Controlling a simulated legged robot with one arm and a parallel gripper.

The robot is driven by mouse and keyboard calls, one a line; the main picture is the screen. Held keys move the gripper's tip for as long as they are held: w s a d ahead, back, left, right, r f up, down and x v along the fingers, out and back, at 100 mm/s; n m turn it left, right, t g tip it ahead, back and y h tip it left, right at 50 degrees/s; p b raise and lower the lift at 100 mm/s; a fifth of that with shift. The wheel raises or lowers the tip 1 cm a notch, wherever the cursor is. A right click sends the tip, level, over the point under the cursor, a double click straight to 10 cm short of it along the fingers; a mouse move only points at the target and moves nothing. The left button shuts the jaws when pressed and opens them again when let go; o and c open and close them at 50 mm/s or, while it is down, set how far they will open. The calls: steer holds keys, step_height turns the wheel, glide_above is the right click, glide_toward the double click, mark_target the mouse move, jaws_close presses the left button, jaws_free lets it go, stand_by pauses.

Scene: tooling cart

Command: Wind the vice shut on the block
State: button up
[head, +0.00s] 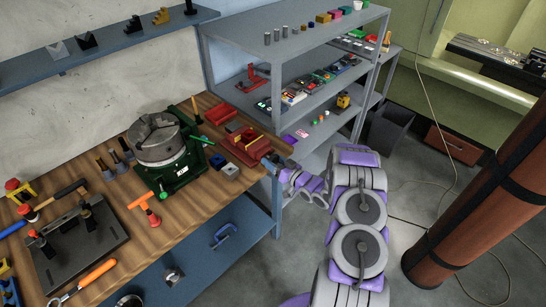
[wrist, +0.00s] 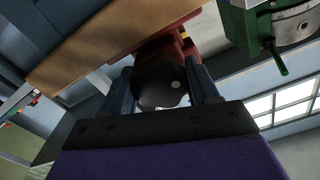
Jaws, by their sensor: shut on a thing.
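The red vice (head: 256,150) sits at the right end of the wooden bench. In the wrist view its red body (wrist: 150,40) shows above a dark rounded handle part (wrist: 160,80) with a small pale spot. My gripper (wrist: 162,92) has its two blue fingers on either side of this part and is shut on it. In the head view my gripper (head: 273,164) is at the vice's front end, by the bench edge. I cannot tell whether a block sits between the jaws.
A green rotary table (head: 180,168) with a grey chuck stands left of the vice; its green handle (wrist: 274,58) shows in the wrist view. Grey shelves (head: 300,55) with small parts stand behind. A brown column (head: 470,200) stands at right. Floor between is partly clear.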

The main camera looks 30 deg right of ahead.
steer(key=m+p, duration=0.2)
steer(key=m, duration=0.3)
steer(key=shift+m+p, duration=0.35)
steer(key=shift+m, duration=0.05)
steer(key=m+p, duration=0.1)
steer(key=m, duration=0.4)
steer(key=shift+s+f+m, duration=0.1)
steer(key=shift+f+m, duration=0.05)
steer(key=shift+m, duration=0.25)
steer(key=shift+f, duration=0.1)
stand_by(0.4)
